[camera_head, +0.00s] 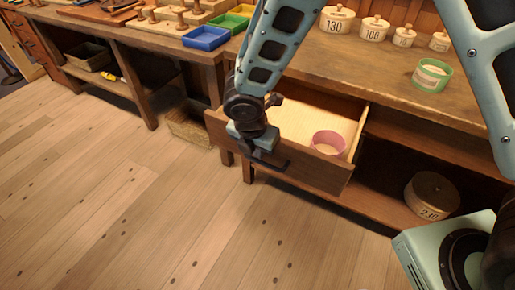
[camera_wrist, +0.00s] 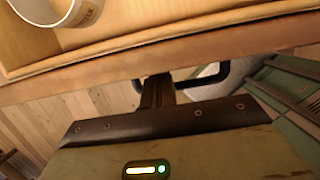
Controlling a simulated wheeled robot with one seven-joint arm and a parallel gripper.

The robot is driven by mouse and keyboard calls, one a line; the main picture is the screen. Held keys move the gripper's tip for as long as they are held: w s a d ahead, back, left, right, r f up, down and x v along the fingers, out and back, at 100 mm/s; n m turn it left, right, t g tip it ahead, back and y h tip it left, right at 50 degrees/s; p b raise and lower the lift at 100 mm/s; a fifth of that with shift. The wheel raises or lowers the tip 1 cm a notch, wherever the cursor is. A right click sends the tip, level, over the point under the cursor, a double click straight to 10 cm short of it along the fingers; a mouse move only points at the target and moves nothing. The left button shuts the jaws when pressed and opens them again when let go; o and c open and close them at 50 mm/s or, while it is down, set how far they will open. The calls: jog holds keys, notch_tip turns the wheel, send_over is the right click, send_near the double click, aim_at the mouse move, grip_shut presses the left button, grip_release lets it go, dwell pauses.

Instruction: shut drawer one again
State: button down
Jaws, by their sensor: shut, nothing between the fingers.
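Drawer one, a wooden drawer (camera_head: 318,170), is pulled out under the bench top. Its pale inside holds a pink round cup (camera_head: 328,143), which also shows in the wrist view (camera_wrist: 88,14). A dark bar handle (camera_head: 272,164) is on the drawer front, and it shows in the wrist view (camera_wrist: 208,80). My gripper (camera_head: 262,148) is at the drawer front by the handle. In the wrist view its fingers (camera_wrist: 158,84) are together and overlap the handle. Whether they touch it I cannot tell.
Beside the drawer is an open shelf with a round wooden box marked 230 (camera_head: 432,194). A green tub (camera_head: 432,75) and several numbered lidded boxes stand on the bench top (camera_head: 385,80). The plank floor in front (camera_head: 130,190) is clear.

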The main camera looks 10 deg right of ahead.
jog(key=p, duration=1.1)
send_over(294, 114)
jog(key=shift+s, duration=0.1)
